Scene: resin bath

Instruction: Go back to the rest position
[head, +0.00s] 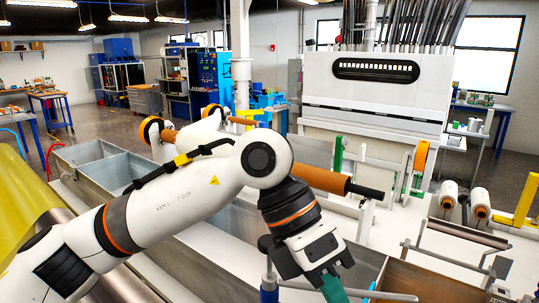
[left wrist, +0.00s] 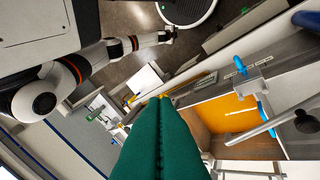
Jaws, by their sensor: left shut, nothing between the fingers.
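My left gripper (head: 335,290) is low in the head view, its green fingers cut off by the bottom edge. In the left wrist view its green fingers (left wrist: 160,130) are pressed together with nothing between them. The left arm reaches across the head view from the lower left. In the left wrist view, a white arm of mine with an orange ring (left wrist: 85,62) stretches across the upper left. Its far end is too small to show how its fingers stand. No loose object is held.
A trough with an orange inside (left wrist: 225,115) lies beside the left fingers in the left wrist view. Long grey metal tanks (head: 85,160) run under the left arm. An orange roller (head: 318,179) lies behind the arm. A white machine (head: 375,90) stands at the back.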

